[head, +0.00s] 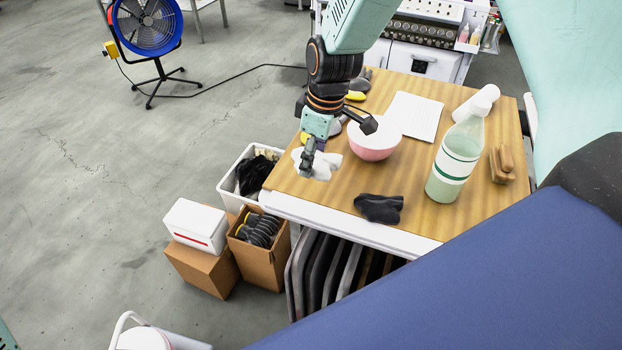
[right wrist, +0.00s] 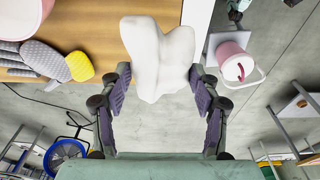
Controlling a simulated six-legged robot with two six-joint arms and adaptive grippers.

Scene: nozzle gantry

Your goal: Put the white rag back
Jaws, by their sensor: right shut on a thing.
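The white rag (head: 322,172) is at the table's near left corner in the head view, partly behind my right gripper (head: 335,143). In the right wrist view the rag (right wrist: 158,58) stands bunched between the pads of my right gripper (right wrist: 161,90), which is shut on it. The table edge and the floor show behind it there. I cannot tell whether the rag touches the table. A white bin (head: 228,186) with dark cloth inside stands on the floor just left of that corner. My left gripper is not in view.
The wooden table (head: 330,195) bears a pink bowl (head: 373,149), black cloth (head: 380,208), bottle (head: 455,160), brown brush (head: 502,163) and white sheet (head: 413,114). Cardboard boxes (head: 260,262) stand below the bin. A blue fan (head: 146,24) stands far left; open floor lies between.

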